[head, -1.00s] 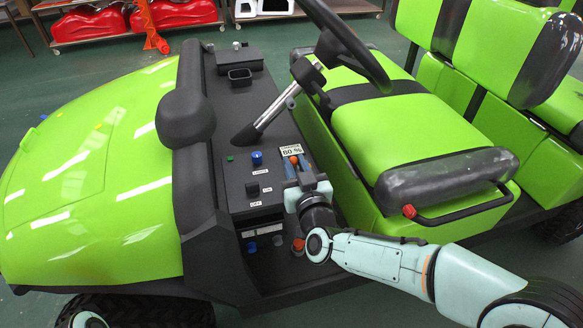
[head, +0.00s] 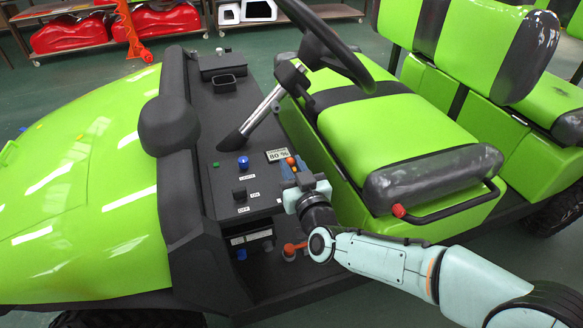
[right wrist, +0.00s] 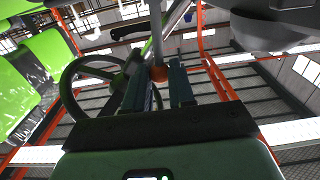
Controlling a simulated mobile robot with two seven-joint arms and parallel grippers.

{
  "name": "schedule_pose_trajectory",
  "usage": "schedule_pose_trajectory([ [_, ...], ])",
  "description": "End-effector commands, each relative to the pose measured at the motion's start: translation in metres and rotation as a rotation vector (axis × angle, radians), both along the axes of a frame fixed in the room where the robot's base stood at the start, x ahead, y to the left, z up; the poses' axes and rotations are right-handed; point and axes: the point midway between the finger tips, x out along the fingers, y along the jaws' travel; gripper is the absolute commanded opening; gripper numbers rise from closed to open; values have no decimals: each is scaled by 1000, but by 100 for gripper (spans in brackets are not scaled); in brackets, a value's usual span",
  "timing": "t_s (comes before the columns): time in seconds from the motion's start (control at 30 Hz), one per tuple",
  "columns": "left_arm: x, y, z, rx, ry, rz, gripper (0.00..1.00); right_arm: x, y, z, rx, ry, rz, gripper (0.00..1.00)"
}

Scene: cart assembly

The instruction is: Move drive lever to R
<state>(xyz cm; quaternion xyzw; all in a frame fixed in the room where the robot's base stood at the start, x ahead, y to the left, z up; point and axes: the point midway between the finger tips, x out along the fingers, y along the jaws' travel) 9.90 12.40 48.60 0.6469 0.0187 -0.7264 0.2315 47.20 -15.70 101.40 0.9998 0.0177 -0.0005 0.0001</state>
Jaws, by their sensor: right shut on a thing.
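In the right wrist view the orange knob (right wrist: 158,73) sits at the two dark fingers (right wrist: 160,88), nearer the left one. The lever's shaft is mostly hidden by the gripper, and I cannot read any position marks for R. My left gripper is not in view.
The steering wheel (head: 326,45) and its column rise above the panel. A blue knob (head: 243,162) and a black switch (head: 240,193) are to the left. Another orange-red knob (head: 289,250) is below the gripper. The green seat (head: 385,125) with its side rail (head: 452,205) stands at the right.

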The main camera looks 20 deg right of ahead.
Motion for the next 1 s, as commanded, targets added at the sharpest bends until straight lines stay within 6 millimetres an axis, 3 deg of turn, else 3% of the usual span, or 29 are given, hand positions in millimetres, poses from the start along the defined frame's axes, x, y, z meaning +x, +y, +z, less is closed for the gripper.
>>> schedule_pose_trajectory([
  [0.3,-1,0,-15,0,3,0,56,1,-20,-7,0,-1,-6,7],
  [0.6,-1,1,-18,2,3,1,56,1,-22,-7,-1,0,-3,7],
  [0.63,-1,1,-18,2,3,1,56,1,-22,-7,-1,0,-3,31],
  [0.7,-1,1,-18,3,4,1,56,1,-22,-7,-1,0,-3,53],
  [1.0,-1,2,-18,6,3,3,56,1,-21,-7,0,0,-2,54],
])
